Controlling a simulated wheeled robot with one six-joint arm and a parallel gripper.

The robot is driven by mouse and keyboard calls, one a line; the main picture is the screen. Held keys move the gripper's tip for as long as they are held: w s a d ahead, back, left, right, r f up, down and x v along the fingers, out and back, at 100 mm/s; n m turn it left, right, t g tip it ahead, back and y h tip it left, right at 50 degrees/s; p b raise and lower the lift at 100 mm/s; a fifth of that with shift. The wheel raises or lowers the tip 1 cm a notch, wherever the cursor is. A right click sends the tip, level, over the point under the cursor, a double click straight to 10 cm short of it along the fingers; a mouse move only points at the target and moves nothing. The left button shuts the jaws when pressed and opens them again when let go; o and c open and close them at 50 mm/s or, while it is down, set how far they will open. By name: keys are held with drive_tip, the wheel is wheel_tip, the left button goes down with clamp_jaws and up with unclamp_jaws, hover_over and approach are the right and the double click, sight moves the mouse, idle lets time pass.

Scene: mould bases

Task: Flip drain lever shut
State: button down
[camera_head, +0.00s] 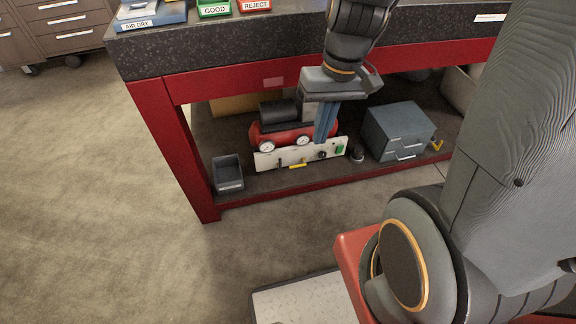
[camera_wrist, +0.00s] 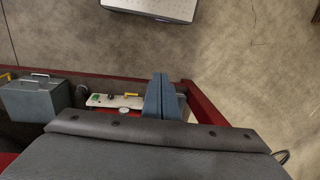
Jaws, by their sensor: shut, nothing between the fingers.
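A red compressor (camera_head: 268,134) with gauges and a pale front panel (camera_head: 272,159) stands on the lower shelf of the bench. A small yellow lever (camera_head: 298,166) lies roughly level along the panel's lower edge. It also shows in the wrist view (camera_wrist: 132,95), left of my fingers. A second yellow handle (camera_head: 437,145) sits at the shelf's front edge, right of the grey toolbox. No label tells which one is the drain lever. My gripper (camera_head: 321,140) is shut and empty, pointing down in front of the compressor. It appears apart from the panel lever; contact with the panel is unclear.
The red bench frame (camera_head: 165,140) and dark top (camera_head: 240,48) close in above and left. A grey bin (camera_head: 228,173) stands left of the compressor, a grey toolbox (camera_head: 398,130) right, with a dark round knob (camera_head: 356,154) between.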

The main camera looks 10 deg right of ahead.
sight(280, 164)
drive_tip(key=w+d+f+t+y+b, duration=0.1)
drive_tip(key=w+d+f+b, duration=0.2)
drive_tip(key=w+f+b, duration=0.6)
drive_tip(key=w+d+f+t+y+b, duration=0.1)
drive_tip(key=w+d+f+t+b, duration=0.1)
drive_tip(key=w+f+b, duration=0.7)
drive_tip(key=w+d+f+t+y+b, duration=0.1)
drive_tip(key=w+d+f+b, duration=0.3)
drive_tip(key=w+f+b, duration=0.5)
wheel_tip(280, 164, down, 12)
drive_tip(key=y+b, duration=0.1)
drive_tip(key=b, duration=0.2)
drive_tip(key=shift+w+d+r+n+t, duration=0.2)
drive_tip(key=shift+w+d+n+t, duration=0.1)
drive_tip(key=shift+n+t, duration=0.1)
drive_tip(key=shift+f, duration=0.1)
drive_tip(key=w+a+f+b, duration=0.3)
drive_tip(key=a+f+b, duration=0.2)
drive_tip(key=a+f, duration=0.2)
drive_tip(key=shift+w+a+f+b, duration=0.3)
drive_tip(key=shift+a+f+b, duration=0.1)
drive_tip(key=shift+a, duration=0.45)
